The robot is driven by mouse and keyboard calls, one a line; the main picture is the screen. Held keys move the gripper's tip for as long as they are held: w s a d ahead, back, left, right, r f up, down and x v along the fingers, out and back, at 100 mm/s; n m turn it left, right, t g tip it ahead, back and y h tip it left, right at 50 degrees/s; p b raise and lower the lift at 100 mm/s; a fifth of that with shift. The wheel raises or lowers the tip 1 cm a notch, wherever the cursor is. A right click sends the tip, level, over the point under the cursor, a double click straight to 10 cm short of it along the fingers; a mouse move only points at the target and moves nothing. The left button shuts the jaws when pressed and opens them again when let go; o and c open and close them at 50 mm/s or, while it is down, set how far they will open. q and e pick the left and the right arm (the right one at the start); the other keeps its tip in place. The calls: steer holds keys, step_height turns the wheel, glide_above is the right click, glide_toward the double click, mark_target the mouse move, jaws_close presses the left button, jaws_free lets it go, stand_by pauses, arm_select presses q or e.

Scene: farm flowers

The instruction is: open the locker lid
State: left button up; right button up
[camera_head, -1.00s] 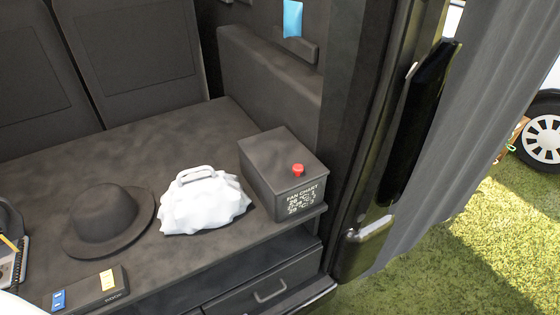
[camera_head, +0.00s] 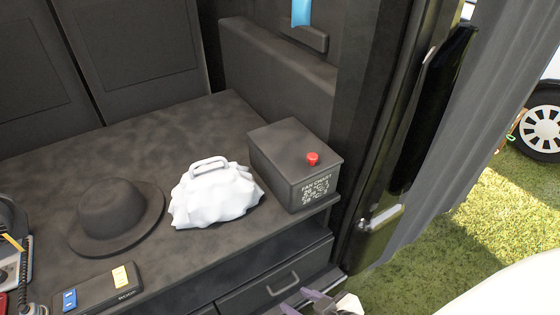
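The locker (camera_head: 292,165) is a dark grey box with its lid (camera_head: 285,143) closed. It stands at the right end of the dark bench, with a red knob (camera_head: 312,159) on the lid and "FAN CHART" lettering on its front. My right gripper (camera_head: 298,300) shows at the bottom edge, below the locker and in front of the drawer. Its two purplish fingers look spread apart, with nothing seen between them. It is well away from the knob. My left gripper is not in view.
A white bag (camera_head: 214,195) with a grey handle sits left of the locker. A dark hat (camera_head: 113,216), a flat dark box (camera_head: 100,287) and a corded device lie further left. A drawer handle (camera_head: 283,284) is below the bench. A door frame stands close on the right.

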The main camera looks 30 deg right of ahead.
steer(key=w+d+t+h+b, duration=0.15)
steer(key=w+d+b, duration=0.25)
steer(key=w+b, duration=0.4)
steer(key=m+t+h+b, duration=0.6)
steer(key=t+b, duration=0.1)
steer(key=b, duration=0.6)
glide_toward(314, 160)
steer(key=w, duration=0.2)
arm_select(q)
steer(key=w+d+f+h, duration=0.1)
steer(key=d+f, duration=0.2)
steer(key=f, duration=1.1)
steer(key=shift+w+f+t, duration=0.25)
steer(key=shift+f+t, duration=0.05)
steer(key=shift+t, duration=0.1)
arm_select(e)
steer(key=shift+g, duration=0.25)
steer(key=x, duration=0.9)
steer(key=shift+w+d+r, duration=0.2)
steer(key=shift+d+r, duration=0.05)
steer(key=shift+d, duration=0.05)
jaws_close()
